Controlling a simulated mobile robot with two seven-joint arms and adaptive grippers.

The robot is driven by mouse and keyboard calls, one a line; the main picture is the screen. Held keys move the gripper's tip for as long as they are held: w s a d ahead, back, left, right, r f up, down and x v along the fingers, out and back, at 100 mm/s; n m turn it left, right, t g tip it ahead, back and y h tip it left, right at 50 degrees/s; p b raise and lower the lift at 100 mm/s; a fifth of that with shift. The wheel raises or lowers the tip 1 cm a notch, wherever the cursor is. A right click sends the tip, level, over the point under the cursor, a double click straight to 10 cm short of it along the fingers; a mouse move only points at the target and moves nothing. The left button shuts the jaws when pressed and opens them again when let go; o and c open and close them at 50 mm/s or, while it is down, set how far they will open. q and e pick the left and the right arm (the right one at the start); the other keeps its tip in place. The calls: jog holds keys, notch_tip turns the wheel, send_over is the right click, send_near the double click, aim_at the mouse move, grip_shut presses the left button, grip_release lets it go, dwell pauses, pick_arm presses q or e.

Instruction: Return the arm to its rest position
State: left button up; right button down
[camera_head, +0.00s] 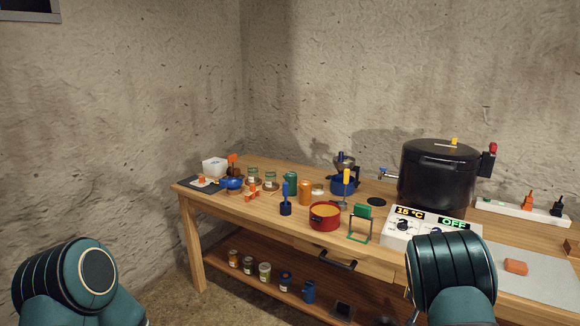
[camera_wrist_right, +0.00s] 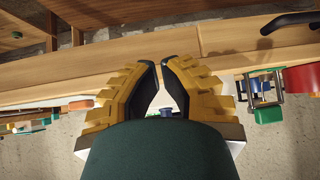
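My right arm (camera_head: 450,270) rises at the lower right of the head view, in front of the worktable's near edge. Its gripper is hidden there. In the right wrist view my right gripper (camera_wrist_right: 160,68) shows as two yellow fingers with dark pads. Their tips are almost together, and nothing is held between them. My left arm (camera_head: 75,280) shows at the lower left of the head view, away from the table. My left gripper is out of the picture.
The wooden worktable (camera_head: 285,245) carries a black canner (camera_head: 438,178), a red pot (camera_head: 324,217), a green stand (camera_head: 361,222), jars (camera_head: 271,180) and a power strip (camera_head: 522,211). An orange block (camera_head: 515,267) lies near the right arm. A lower shelf holds several jars. Floor at left is clear.

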jog(key=s+a+f+n+g+y, duration=0.1)
jog(key=s+a+f+g+y, duration=0.25)
jog(key=s+a+f, duration=1.1)
jog(key=s+a+r+n+g+y, duration=0.1)
jog(key=s+a+y, duration=0.1)
jog(key=s+a, duration=0.4)
jog(key=s+a+r+n+g+y, duration=0.1)
jog(key=s+a+n+y, duration=0.1)
jog(key=s+a, duration=0.5)
jog(key=s, duration=0.5)
jog(key=shift+s+g+y, duration=0.1)
jog(key=shift+g+y, duration=0.15)
